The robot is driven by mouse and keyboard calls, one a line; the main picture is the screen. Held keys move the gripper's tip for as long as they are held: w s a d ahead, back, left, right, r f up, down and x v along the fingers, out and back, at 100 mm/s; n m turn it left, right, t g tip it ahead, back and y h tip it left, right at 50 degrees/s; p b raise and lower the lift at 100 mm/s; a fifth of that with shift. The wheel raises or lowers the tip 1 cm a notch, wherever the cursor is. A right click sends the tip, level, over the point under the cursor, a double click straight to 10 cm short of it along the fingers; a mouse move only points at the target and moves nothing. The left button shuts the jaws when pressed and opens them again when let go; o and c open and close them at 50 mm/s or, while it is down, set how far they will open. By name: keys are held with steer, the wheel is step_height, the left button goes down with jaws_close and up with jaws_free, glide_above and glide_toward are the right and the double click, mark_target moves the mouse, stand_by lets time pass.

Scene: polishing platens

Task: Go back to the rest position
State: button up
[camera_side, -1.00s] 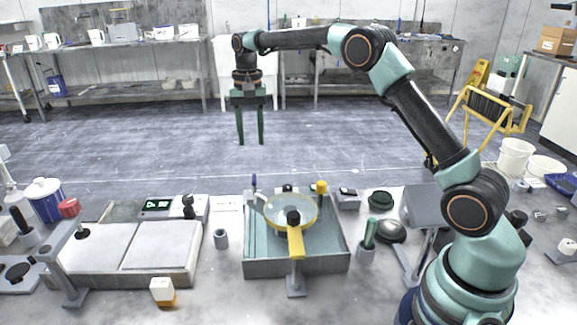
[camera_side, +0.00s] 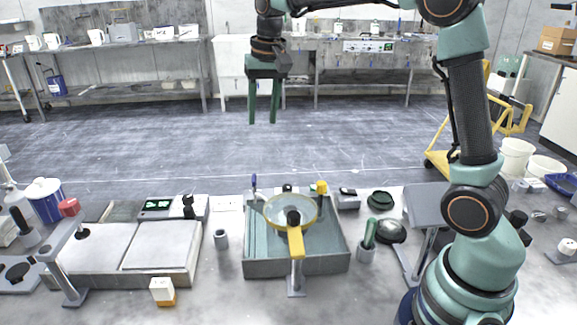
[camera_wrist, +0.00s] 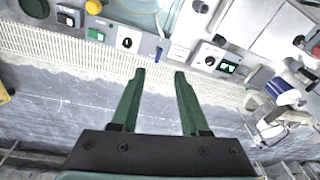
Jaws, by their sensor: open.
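My gripper (camera_side: 263,122) hangs high above the bench in the side view, its two green fingers pointing down with a clear gap between them. It is open and empty. In the wrist view, the gripper (camera_wrist: 159,72) shows both fingers apart with nothing between them, over the bench's far edge and the floor. The upper part of my arm is cut off by the top of the side view.
Below are a grey tray (camera_side: 255,268) under a yellow-handled round plate (camera_side: 291,213), a flat double platen station (camera_side: 160,245), a green-handled tool in a cup (camera_side: 366,250), and a control box (camera_side: 158,206). Open air surrounds my gripper.

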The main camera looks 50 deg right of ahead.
steer(key=s+a+f+n+t, duration=0.1)
steer(key=s+n+t, duration=0.1)
steer(key=s, duration=0.7)
steer(key=s+a+f+n+t, duration=0.1)
steer(key=s+n, duration=0.3)
steer(key=s, duration=0.5)
steer(key=shift+s+a+f+t, duration=0.15)
steer(key=shift+a+f+t, duration=0.25)
steer(key=shift+a, duration=0.2)
